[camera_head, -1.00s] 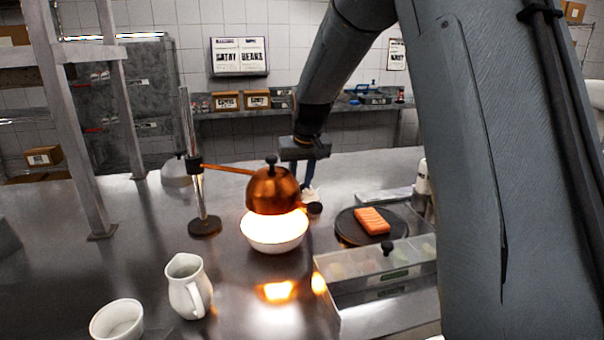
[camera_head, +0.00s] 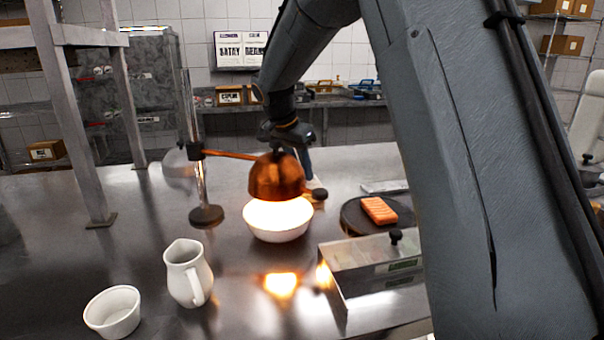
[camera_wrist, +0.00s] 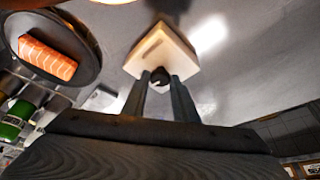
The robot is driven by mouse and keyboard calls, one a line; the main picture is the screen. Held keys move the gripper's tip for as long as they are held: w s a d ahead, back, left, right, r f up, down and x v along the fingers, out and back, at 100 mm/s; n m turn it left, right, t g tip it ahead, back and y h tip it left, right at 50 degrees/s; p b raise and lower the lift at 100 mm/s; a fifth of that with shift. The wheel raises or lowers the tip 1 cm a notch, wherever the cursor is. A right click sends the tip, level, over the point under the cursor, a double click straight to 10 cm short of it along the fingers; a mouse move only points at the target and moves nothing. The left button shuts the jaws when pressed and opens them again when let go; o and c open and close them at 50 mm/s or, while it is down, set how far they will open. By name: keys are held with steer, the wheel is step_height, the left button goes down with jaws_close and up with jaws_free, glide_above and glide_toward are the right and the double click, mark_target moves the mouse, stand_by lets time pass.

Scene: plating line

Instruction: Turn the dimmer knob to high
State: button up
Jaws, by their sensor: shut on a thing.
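The dimmer is a pale box with a dark round knob (camera_wrist: 161,77) on its face, seen in the wrist view. My gripper (camera_wrist: 160,82) has its two fingers on either side of the knob and is shut on it. The fingers cover the knob's sides, and I cannot read any mark of its setting. In the head view my gripper (camera_head: 304,165) reaches down behind the copper lamp (camera_head: 277,178), which hides most of the dimmer. The lamp hangs over a white bowl (camera_head: 278,232) and glows brightly.
A dark round plate (camera_head: 352,222) with a salmon fillet (camera_head: 379,210) lies to the right. A lidded metal container (camera_head: 345,262) stands in front of it. A white jug (camera_head: 188,275) and a ramekin (camera_head: 112,312) stand front left. The lamp's post (camera_head: 199,160) rises left of the lamp.

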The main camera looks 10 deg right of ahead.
steer(key=shift+w+a+m+g, duration=0.15)
steer(key=shift+m+g, duration=0.65)
steer(key=shift+m, duration=1.2)
steer(key=shift+b, duration=0.3)
steer(key=o, duration=1.1)
steer(key=shift+c, duration=0.2)
steer(key=v, duration=0.7)
steer(key=shift+a+r+b, duration=0.25)
steer(key=shift+r+b, duration=0.1)
